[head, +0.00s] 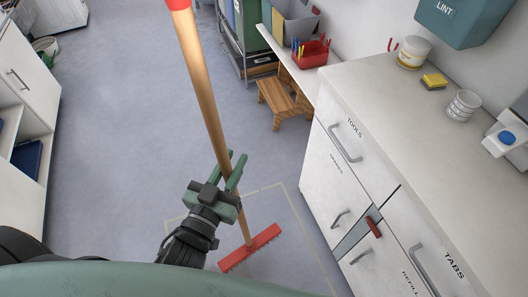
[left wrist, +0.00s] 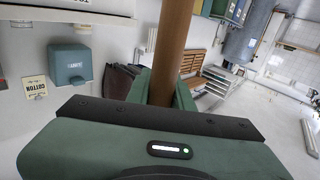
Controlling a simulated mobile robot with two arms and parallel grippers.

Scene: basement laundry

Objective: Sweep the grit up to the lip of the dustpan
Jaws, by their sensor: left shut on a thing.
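A broom with a long wooden handle (head: 204,95) and a red head (head: 250,248) stands tilted, its head low at the floor. My left gripper (head: 236,160) is shut on the handle, a good way above the head. In the left wrist view the brown handle (left wrist: 172,50) passes between the green fingers (left wrist: 163,92). The head lies within a pale taped outline (head: 283,184) on the floor. I can make out neither grit nor a dustpan. My right gripper is not in view.
A white cabinet (head: 345,185) with a worktop stands close on the right of the taped outline. A wooden step stool (head: 283,97) stands farther back. White shelving (head: 30,85) is at the left. The grey floor (head: 120,120) between is clear.

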